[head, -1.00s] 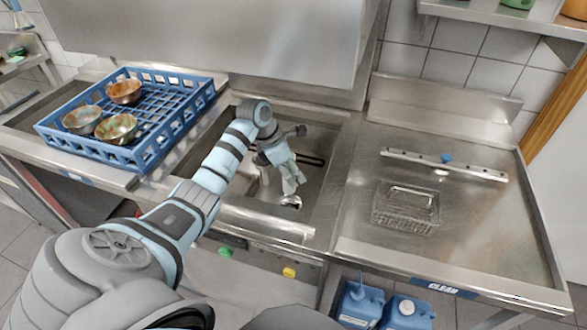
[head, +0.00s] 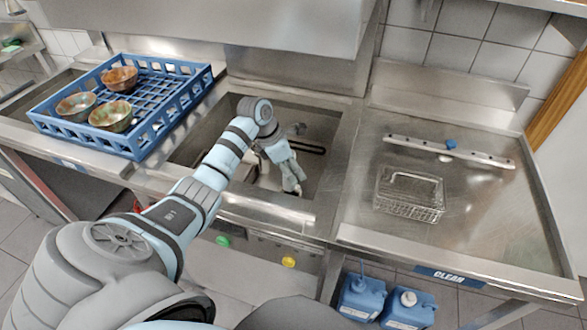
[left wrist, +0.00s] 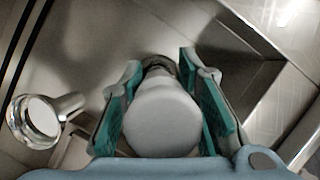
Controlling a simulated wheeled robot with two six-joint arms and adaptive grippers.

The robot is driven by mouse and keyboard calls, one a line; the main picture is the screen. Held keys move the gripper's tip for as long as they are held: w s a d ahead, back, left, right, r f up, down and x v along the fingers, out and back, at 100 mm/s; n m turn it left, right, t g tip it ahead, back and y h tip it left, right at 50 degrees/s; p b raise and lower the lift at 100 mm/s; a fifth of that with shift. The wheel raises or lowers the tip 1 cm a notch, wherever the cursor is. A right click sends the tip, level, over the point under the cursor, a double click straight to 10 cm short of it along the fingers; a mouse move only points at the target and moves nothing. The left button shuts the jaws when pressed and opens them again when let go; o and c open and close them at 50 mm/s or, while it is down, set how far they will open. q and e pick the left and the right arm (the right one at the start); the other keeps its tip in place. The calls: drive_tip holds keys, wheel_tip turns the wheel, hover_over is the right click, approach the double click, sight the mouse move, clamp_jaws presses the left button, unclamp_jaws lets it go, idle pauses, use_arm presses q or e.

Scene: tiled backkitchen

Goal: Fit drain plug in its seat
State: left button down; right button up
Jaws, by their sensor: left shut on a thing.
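My left gripper (head: 293,188) reaches down into the sink basin (head: 322,135), pointing at its floor near the front side. In the left wrist view its teal-padded fingers (left wrist: 165,100) are shut on a pale grey round piece, which I take to be the drain plug (left wrist: 162,123). A dark round rim (left wrist: 158,62) shows just beyond the plug; I cannot tell whether it is the seat or part of the plug. The plug is hidden by the gripper in the head view, so its contact with the seat cannot be judged. My right gripper is not in view.
A chrome fitting with a round end (left wrist: 35,120) stands beside the gripper. A blue rack (head: 145,142) with bowls is left of the basin. A wire basket (head: 409,211) and a metal bar with a blue knob (head: 450,145) lie on the right drainboard.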

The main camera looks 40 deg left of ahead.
use_arm(q)
drive_tip(key=shift+f, duration=0.3)
drive_tip(key=shift+f+b, duration=1.05)
drive_tip(key=shift+b, duration=0.05)
drive_tip(key=shift+f, duration=0.1)
drive_tip(key=shift+f+b, duration=1.1)
drive_tip(key=shift+f, duration=0.05)
drive_tip(key=shift+f+b, duration=0.8)
drive_tip(key=shift+f, duration=0.05)
